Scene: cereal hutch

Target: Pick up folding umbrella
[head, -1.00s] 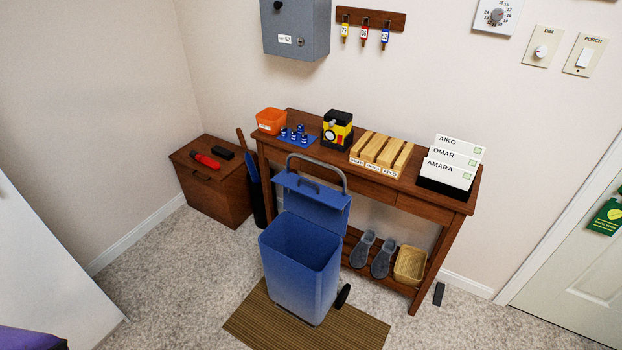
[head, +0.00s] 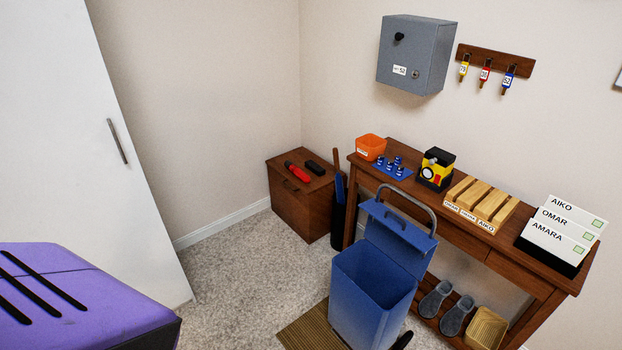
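No item is plainly a folding umbrella at this distance. A short black object (head: 315,167) lies on top of the low brown wooden chest (head: 300,205), behind and to the right of a red and black object (head: 297,172) like a torch; the black one may be the folded umbrella, but I cannot tell. A long blue item with a wooden handle (head: 339,185) stands upright in a dark holder (head: 338,222) beside the chest. Neither of my grippers is in view.
A blue bin with raised lid (head: 370,300) stands on a brown mat (head: 305,330) before the console table (head: 500,265). A white cabinet (head: 95,170) is at left. A purple, black-striped object (head: 80,290) fills the lower left. Carpet before the chest is clear.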

